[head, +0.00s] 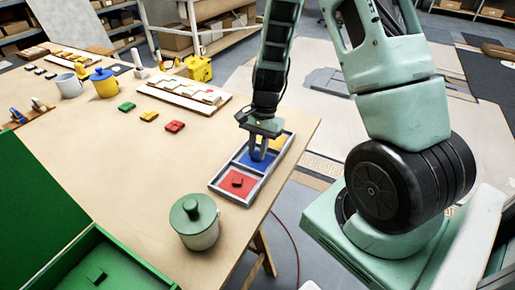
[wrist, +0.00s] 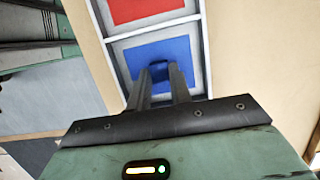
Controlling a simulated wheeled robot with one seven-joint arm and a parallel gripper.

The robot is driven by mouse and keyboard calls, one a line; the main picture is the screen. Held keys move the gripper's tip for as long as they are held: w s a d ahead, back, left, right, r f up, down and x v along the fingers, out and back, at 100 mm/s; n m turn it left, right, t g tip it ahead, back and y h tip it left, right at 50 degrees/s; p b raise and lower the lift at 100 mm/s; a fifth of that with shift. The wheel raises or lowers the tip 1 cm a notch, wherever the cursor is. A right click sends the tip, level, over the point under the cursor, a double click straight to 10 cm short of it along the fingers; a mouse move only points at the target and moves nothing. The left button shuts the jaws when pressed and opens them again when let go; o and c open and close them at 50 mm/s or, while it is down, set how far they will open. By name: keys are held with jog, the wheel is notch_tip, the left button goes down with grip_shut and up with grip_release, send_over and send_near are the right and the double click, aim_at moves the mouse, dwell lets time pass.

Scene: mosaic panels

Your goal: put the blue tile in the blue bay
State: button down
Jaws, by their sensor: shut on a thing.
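A tray (head: 226,196) with grey rims stands near the table's right edge and has a red bay (head: 237,183), a blue bay (head: 246,164) and a yellow bay (head: 279,142). My gripper (head: 258,156) points down over the blue bay. In the wrist view my gripper (wrist: 160,72) is shut on a small dark blue part, which I take for the blue tile (wrist: 160,66). The tile is mostly hidden by the fingers. It lies within the blue bay's outline; I cannot tell whether it touches the floor.
A pot with a green lid (head: 195,222) stands close in front of the tray. Loose green (head: 126,106), yellow (head: 148,116) and red (head: 174,126) tiles lie farther left. A green crate (head: 85,262) is at the lower left.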

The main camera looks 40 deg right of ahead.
jog(key=shift+f, duration=0.2)
jog(key=c, duration=1.3)
grip_release()
jog(key=v, duration=1.2)
jog(key=s+a+r+n, duration=0.1)
jog(key=a+r+n, duration=0.15)
jog(key=a, duration=0.35)
jog(key=s+a+r+n, duration=0.1)
jog(key=s+a+n, duration=0.1)
jog(key=a+n, duration=0.3)
jog(key=s+a+r+n, duration=0.1)
jog(key=s+a+n, duration=0.3)
jog(key=s+a, duration=0.1)
jog(key=s+a+n+h, duration=0.1)
jog(key=s+a+n, duration=0.4)
jog(key=s+a+r+n+t+h, duration=0.1)
jog(key=s+a+n, duration=0.4)
jog(key=s, duration=0.1)
jog(key=shift+a+r, duration=0.2)
jog(key=shift+r, duration=0.1)
